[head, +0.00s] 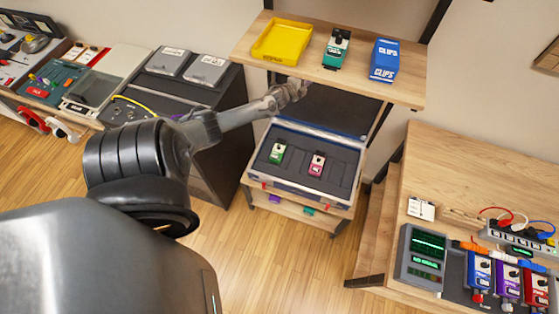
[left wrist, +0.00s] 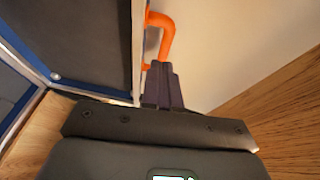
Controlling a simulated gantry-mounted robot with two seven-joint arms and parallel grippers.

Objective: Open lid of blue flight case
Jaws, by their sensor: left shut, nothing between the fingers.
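The flight case (head: 342,185) stands on a low wooden stand under the upper shelf. Its lid (head: 340,112) is raised at the back, with its dark inner face showing. Blue trim edges the lid (left wrist: 95,40) in the left wrist view. An orange handle (left wrist: 165,38) sits on the lid's outer side there. My left gripper (head: 300,86) is at the lid's upper left, just below the shelf. Its fingers (left wrist: 163,82) are shut and empty, beside the lid edge and close to the handle's lower end; I cannot tell whether they touch it. My right gripper is not in view.
A green pedal (head: 277,154) and a pink pedal (head: 317,164) lie in the case. The upper shelf (head: 350,82) bears a yellow tray (head: 281,41), a pedal and a blue box (head: 385,61). A wooden bench (head: 480,175) stands right; a black cabinet (head: 205,140) stands left.

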